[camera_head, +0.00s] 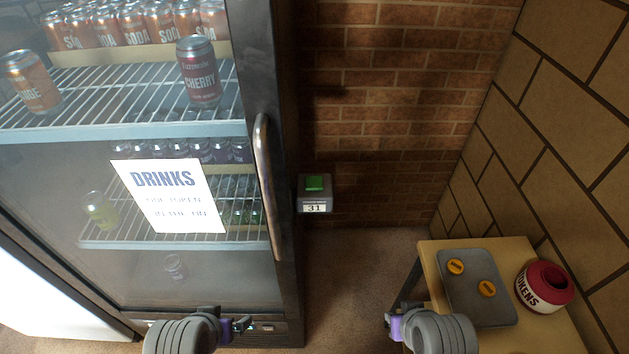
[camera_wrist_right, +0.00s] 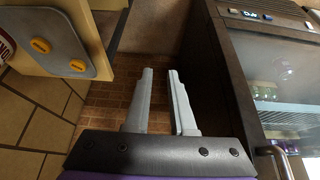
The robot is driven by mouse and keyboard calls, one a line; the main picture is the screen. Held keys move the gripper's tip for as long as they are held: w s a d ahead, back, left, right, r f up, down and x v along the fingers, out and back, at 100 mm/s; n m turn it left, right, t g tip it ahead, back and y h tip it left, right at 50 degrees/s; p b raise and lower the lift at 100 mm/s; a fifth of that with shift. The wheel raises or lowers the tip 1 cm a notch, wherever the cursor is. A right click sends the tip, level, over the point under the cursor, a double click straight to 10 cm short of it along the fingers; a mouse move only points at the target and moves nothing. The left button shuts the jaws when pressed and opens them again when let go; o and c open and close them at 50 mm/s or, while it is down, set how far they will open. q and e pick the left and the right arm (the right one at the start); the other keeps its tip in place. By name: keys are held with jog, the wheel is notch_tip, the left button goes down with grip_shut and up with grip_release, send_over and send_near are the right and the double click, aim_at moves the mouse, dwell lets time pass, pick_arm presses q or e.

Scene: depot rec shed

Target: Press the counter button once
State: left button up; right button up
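The counter (camera_head: 314,207) is a small grey box on the brick wall, just right of the drinks fridge. Its green button (camera_head: 315,183) is on top and its display reads 31. My left gripper (camera_head: 245,325) is low in front of the fridge, below and left of the counter; its finger gap is unclear. My right gripper (camera_head: 389,322) is below and right of the counter, beside the small table. In the right wrist view its two fingers (camera_wrist_right: 160,72) are apart with nothing between them. The counter does not show in that view. Neither gripper touches the button.
The glass-door fridge (camera_head: 200,270) with a long handle (camera_head: 266,185) fills the left. A wooden table (camera_head: 434,262) at right holds a grey tray (camera_head: 472,270) with two orange tokens and a red TOKENS pot (camera_head: 545,285). Floor between fridge and table is clear.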

grip_shut()
dwell(1.1)
